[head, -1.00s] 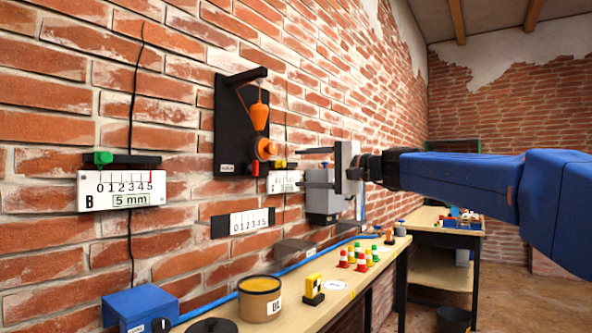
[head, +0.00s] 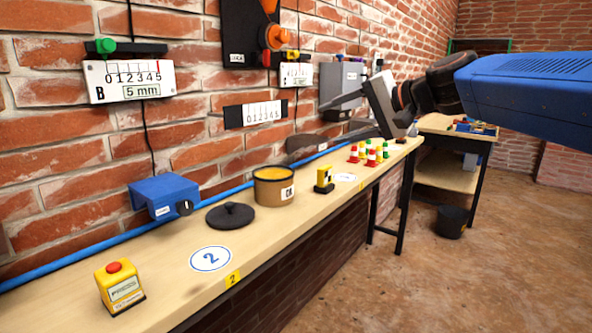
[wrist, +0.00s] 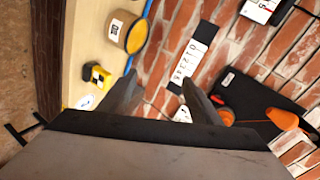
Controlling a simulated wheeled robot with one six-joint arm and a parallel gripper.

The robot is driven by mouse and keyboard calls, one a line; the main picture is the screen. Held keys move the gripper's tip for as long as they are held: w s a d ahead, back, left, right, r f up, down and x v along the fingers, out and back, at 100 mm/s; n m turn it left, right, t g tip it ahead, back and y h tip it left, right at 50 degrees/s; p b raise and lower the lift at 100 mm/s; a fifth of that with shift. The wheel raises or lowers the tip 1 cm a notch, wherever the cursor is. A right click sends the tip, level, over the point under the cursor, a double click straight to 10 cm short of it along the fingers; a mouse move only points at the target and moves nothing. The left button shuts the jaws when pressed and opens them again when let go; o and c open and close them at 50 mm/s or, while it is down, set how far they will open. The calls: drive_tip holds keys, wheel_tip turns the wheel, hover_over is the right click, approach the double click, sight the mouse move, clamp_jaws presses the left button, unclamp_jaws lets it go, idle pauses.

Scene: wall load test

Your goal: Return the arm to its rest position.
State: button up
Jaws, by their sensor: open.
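My blue arm (head: 520,95) reaches in from the right of the head view. My gripper (head: 308,127) points left, over the far part of the bench and in front of the brick wall. Its two dark fingers are spread with nothing between them. In the wrist view the open fingers of my gripper (wrist: 160,84) show against the wall, between the bench side and a black wall panel.
A grey wall box (head: 342,88) is behind my gripper. Floor right is open.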

drive_tip(key=s+d+f+n+g+h, duration=0.1)
drive_tip(key=s+d+f+h, duration=0.2)
drive_tip(key=s+d+f, duration=0.3)
drive_tip(key=s+d+f+n+g+h, duration=0.1)
drive_tip(key=s+d+f, duration=0.5)
drive_tip(key=s+f, duration=0.8)
drive_tip(key=s+d+f+n+g+h, duration=0.2)
drive_tip(key=s+d+f+h, duration=0.4)
drive_tip(key=s+f, duration=0.4)
wheel_tip(320, 180, down, 6)
drive_tip(key=shift+d+r+n, duration=0.25)
drive_tip(key=shift+d+n, duration=0.2)
drive_tip(key=shift+n, duration=0.05)
